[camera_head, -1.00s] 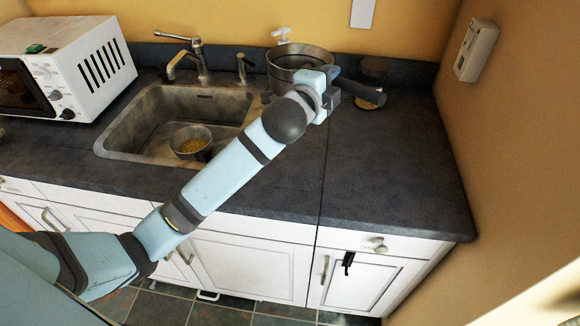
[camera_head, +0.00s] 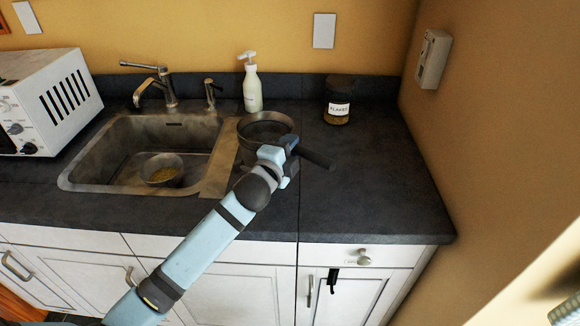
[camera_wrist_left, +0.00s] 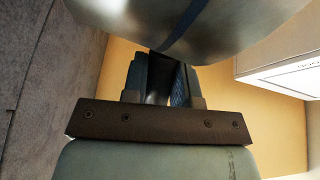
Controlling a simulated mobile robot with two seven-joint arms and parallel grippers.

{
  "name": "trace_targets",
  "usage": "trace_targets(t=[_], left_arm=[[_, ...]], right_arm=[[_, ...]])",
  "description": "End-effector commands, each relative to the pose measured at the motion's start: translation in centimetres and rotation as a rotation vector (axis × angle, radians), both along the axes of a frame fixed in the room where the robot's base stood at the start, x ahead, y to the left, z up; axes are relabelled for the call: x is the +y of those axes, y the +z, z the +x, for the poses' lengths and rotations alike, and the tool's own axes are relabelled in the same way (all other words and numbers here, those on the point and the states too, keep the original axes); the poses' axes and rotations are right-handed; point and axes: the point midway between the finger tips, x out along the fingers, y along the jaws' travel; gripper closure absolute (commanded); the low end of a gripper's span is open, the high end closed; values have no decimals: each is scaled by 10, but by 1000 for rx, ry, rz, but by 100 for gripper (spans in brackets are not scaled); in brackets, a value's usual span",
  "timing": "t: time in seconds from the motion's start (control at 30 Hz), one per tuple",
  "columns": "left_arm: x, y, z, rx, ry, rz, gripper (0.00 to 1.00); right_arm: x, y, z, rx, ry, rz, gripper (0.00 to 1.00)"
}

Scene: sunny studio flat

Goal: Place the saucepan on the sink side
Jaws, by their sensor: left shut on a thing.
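The saucepan (camera_head: 266,124) is a metal pan with a dark handle (camera_head: 317,158). In the head view it is at the right side of the sink (camera_head: 140,150), by the sink's right rim. My left gripper (camera_head: 287,157) is shut on the handle close to the pan body. In the left wrist view the pan's shiny side (camera_wrist_left: 190,25) fills the top, with the handle between the fingers (camera_wrist_left: 168,82). The gripper hides part of the pan, and I cannot tell whether its base touches the counter. My right gripper is not in view.
A metal bowl (camera_head: 161,170) with yellowish contents is in the sink basin. A soap bottle (camera_head: 252,90) stands behind the pan, and a labelled jar (camera_head: 338,105) stands at the back right. A microwave (camera_head: 50,100) is at the left. The right counter (camera_head: 370,190) is clear.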

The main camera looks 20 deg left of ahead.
Motion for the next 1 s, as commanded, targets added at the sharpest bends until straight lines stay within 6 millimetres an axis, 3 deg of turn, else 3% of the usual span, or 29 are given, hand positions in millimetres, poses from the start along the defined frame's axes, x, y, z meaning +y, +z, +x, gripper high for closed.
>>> trace_targets(t=[0.27,0.5,0.87,0.9,1.0], left_arm=[[0,-17,0,-4,1,1,100],[0,-49,0,-3,0,0,100],[0,-53,0,-5,0,1,100],[0,-55,0,-1,0,0,71],[0,-55,0,-1,0,0,48]], right_arm=[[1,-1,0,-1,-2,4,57],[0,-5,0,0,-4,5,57],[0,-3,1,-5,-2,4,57],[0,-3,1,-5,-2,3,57],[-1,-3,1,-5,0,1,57]])
